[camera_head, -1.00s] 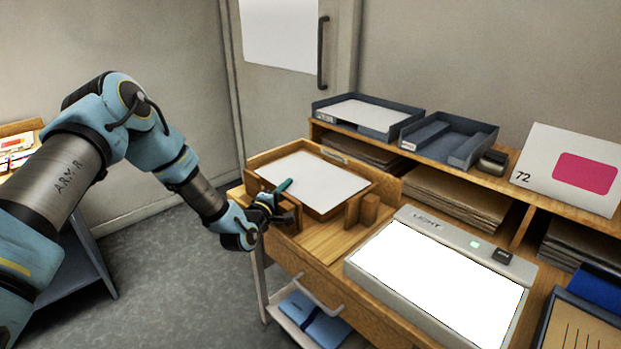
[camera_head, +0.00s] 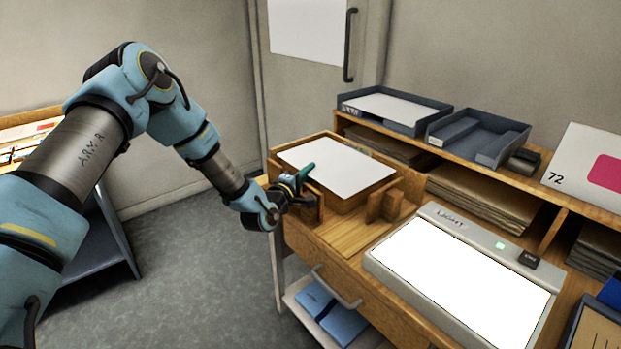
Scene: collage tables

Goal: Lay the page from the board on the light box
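The page (camera_head: 337,166) is a plain white sheet, lying level over a raised wooden board (camera_head: 345,204) in a wooden tray at the left end of the desk. My gripper (camera_head: 303,178) is at the page's front-left edge. Its green upper finger lies over the edge, and it looks shut on the page; the lower finger is hidden. The page looks slightly above the board. The light box (camera_head: 455,283) lies on the desk to the right, with a bright, bare white panel and a small green light.
Wooden posts (camera_head: 383,206) stand at the tray's front, between page and light box. A shelf behind holds blue-grey trays (camera_head: 478,135) and a card marked 72 (camera_head: 583,165). A dark block (camera_head: 528,259) sits on the light box's back rim.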

